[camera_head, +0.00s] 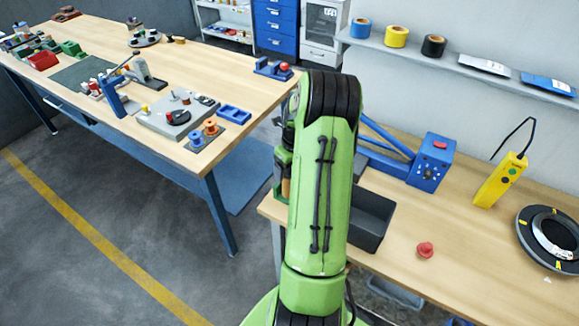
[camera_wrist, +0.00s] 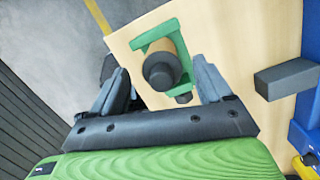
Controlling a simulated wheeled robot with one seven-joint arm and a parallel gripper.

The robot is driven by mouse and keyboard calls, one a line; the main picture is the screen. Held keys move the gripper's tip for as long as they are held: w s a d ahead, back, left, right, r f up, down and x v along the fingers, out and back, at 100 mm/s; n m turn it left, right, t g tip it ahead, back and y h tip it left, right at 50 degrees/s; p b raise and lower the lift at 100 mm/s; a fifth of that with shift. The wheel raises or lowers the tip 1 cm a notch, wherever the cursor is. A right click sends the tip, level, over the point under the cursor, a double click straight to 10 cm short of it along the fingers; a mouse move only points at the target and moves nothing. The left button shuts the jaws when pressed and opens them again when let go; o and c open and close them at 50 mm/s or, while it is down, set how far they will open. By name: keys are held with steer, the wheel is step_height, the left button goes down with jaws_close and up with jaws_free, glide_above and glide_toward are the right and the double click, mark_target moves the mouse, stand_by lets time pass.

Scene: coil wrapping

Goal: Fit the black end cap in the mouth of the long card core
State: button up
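In the wrist view, a brown card core (camera_wrist: 178,49) lies in a green stand (camera_wrist: 153,38) on the wooden bench. A dark, round piece, which looks like the black end cap (camera_wrist: 159,72), is at the core's near end; how deep it sits in the mouth I cannot tell. My gripper (camera_wrist: 161,68) has its two fingers wide apart, one on each side of the dark piece, with visible gaps. In the head view, my arm hides most of the stand; part of the core (camera_head: 286,187) shows at its left edge. My gripper is hidden there.
A dark open bin (camera_head: 372,212) stands right of my arm, with a red knobbed piece (camera_head: 425,250) beside it. A blue box with a red button (camera_head: 432,163), yellow pendant (camera_head: 501,180) and black ring (camera_head: 530,238) are farther right. A grey block (camera_wrist: 286,78) shows in the wrist view.

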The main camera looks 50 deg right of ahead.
step_height(320, 180, up, 16)
steer(key=s+p, duration=0.1)
steer(key=s, duration=0.1)
steer(key=shift+s+a+f, duration=0.15)
steer(key=shift+s+f, duration=0.05)
steer(key=shift+w, duration=0.1)
stand_by(0.5)
